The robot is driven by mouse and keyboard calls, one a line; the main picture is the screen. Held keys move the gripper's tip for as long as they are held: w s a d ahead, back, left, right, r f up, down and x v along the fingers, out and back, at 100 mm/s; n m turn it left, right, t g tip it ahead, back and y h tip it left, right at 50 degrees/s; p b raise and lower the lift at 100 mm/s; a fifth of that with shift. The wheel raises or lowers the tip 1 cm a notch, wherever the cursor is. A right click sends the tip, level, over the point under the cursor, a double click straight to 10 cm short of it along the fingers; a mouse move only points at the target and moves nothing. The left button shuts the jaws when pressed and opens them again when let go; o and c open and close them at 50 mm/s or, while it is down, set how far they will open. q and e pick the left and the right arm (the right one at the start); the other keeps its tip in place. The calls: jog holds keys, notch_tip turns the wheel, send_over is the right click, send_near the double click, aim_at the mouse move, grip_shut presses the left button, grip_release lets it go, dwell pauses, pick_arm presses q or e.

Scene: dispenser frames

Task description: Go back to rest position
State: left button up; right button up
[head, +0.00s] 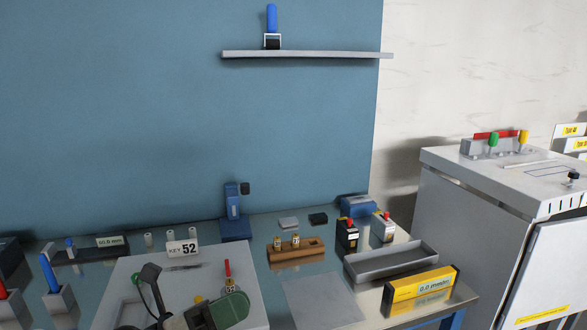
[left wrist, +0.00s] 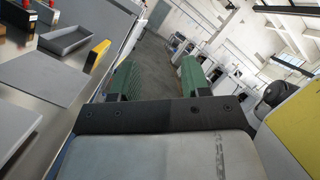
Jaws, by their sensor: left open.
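My left gripper (head: 226,309) is at the bottom of the head view, in front of a light grey board (head: 245,270). Its green fingers show in the left wrist view (left wrist: 157,77), spread apart with nothing between them. Beyond the fingers that view shows floor and distant room. My right gripper is in neither view.
A flat grey plate (head: 316,302) lies bare. A white cabinet (head: 470,215) stands right; a shelf (head: 310,54) hangs above.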

pick_arm(q)
jog(key=w+a+f+n+t+y, duration=0.15)
jog(key=a+n+t+y, duration=0.4)
jog(key=n, duration=0.65)
jog(key=a+f+n+t+y, duration=0.25)
jog(key=n+t+y, duration=0.5)
jog(key=n, duration=0.45)
jog(key=s+a+f+n+g+y, duration=0.2)
jog(key=s+f+n+g+y, duration=0.15)
jog(key=f+n, duration=0.2)
jog(key=s+a+f+n+g+y, duration=0.2)
jog(key=f+n+g+y, duration=0.25)
jog(key=f, duration=0.25)
jog(key=s+f+n+g+h, duration=0.1)
jog(key=s+f+n+g, duration=0.3)
jog(key=s, duration=0.5)
jog(key=s+f+n+g+h, duration=0.1)
jog(key=s+f+g, duration=0.45)
jog(key=s, duration=0.25)
notch_tip(320, 180, down, 28)
jog(key=s+g, duration=0.1)
jog(key=s, duration=0.1)
jog(key=s+a+f+g, duration=0.1)
jog(key=s+a+f, duration=0.1)
jog(key=s+f, duration=1.3)
jog(key=shift+s+a+y, duration=0.3)
jog(key=shift+g, duration=0.25)
